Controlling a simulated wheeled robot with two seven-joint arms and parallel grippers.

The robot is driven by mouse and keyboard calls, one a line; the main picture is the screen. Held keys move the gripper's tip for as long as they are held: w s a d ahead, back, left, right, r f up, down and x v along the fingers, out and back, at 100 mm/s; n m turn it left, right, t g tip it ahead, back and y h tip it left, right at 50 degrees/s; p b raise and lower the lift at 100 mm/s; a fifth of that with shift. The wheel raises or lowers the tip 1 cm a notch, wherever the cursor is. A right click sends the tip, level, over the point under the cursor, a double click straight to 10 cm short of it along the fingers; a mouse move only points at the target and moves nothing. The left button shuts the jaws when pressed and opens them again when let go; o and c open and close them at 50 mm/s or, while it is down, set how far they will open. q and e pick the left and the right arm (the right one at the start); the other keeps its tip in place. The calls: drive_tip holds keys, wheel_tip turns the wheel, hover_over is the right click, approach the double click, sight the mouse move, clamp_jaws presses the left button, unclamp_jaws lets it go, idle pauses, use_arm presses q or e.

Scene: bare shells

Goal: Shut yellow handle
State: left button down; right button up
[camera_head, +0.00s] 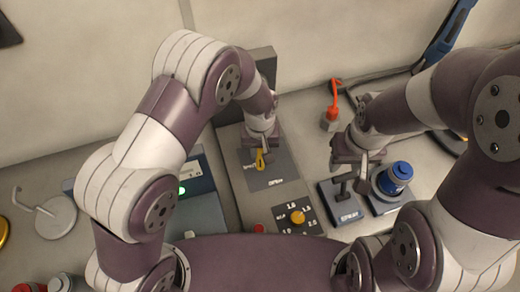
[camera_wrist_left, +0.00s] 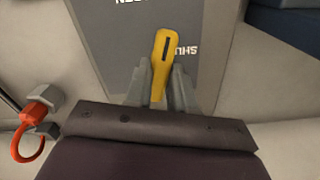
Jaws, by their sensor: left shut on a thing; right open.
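The yellow handle (camera_head: 261,160) sits on a dark grey plate (camera_head: 272,180) with white lettering, near the middle of the head view. In the left wrist view the yellow handle (camera_wrist_left: 161,58) stands between the two grey fingers of my left gripper (camera_wrist_left: 162,88), which is shut on it. The handle's tip points away from the gripper, tilted slightly right, and part of the word "SHUT" shows beside it. In the head view my left gripper (camera_head: 261,150) covers the handle's upper part. My right gripper (camera_head: 364,180) is open, right of the plate, above a black lever block.
A yellow knob (camera_head: 297,217) on a numbered dial is below the plate. A blue cylinder (camera_head: 396,176) and a black lever block (camera_head: 345,206) stand at right. A red hooked part (camera_head: 334,105) is behind. A device with a green light (camera_head: 182,191) is at left.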

use_arm(q)
drive_tip(key=m, duration=0.3)
drive_tip(key=shift+m, duration=0.4)
drive_tip(key=m, duration=0.3)
drive_tip(key=shift+m, duration=0.3)
drive_tip(key=m, duration=0.3)
drive_tip(key=shift+w+r+m, duration=0.1)
drive_tip(key=shift+m, duration=0.2)
drive_tip(key=shift+m+b, duration=0.3)
drive_tip(key=shift+m, duration=1.5)
drive_tip(key=c, duration=1)
unclamp_jaws()
drive_tip(key=shift+o, duration=0.2)
